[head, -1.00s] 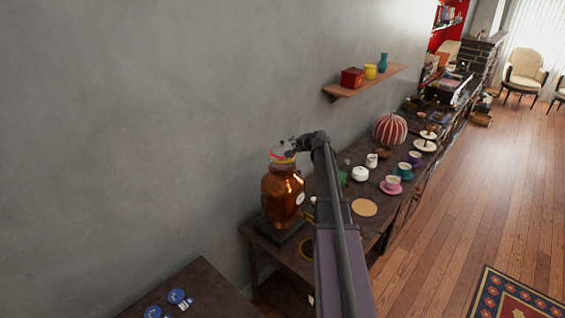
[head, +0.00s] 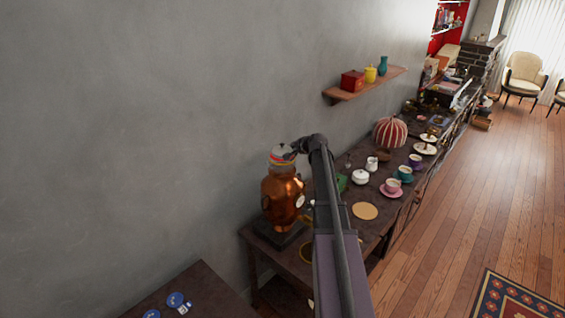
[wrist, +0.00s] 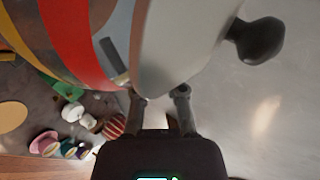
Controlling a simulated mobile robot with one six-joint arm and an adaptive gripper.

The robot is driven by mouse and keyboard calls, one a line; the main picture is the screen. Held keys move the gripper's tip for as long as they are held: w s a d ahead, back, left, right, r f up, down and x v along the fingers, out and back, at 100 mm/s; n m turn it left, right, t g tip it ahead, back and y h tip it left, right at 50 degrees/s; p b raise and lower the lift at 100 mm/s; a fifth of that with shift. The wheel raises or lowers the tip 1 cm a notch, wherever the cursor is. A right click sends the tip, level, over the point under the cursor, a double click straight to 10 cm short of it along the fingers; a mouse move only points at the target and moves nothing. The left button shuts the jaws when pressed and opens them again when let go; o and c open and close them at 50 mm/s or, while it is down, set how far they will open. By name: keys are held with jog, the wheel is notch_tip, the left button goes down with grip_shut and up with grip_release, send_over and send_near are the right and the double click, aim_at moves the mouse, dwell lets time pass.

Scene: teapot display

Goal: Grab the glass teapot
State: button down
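A rounded pot with red, yellow and grey-white bands (head: 281,157) sits on top of a copper diving-helmet-like body (head: 284,196). I cannot tell whether this pot is the glass teapot; its surface looks opaque. In the wrist view the banded pot (wrist: 180,45) fills the upper middle, very close, with a dark knob (wrist: 260,40) at its right. My gripper (wrist: 160,93) is open, its two fingers apart at the pot's near edge; contact is unclear. In the head view my gripper (head: 293,152) is small, at the pot's right side.
The dark sideboard (head: 345,233) runs to the back right, holding a white teapot (head: 360,177), cups, a round mat (head: 365,211) and a red-striped dome (head: 390,132). A wall shelf (head: 362,86) is above. The grey wall (head: 150,120) stands close behind the pot.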

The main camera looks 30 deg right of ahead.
jog(key=shift+r, duration=0.2)
dwell(0.4)
jog(key=shift+r+p, duration=1.6)
jog(key=shift+p, duration=0.2)
jog(key=s+a, duration=0.3)
jog(key=s, duration=0.4)
jog(key=s+a+r+p, duration=0.1)
jog(key=s+a, duration=0.2)
jog(key=s, duration=0.4)
jog(key=shift+s+a+r, duration=0.2)
jog(key=shift+s, duration=0.1)
jog(key=shift+a, duration=0.1)
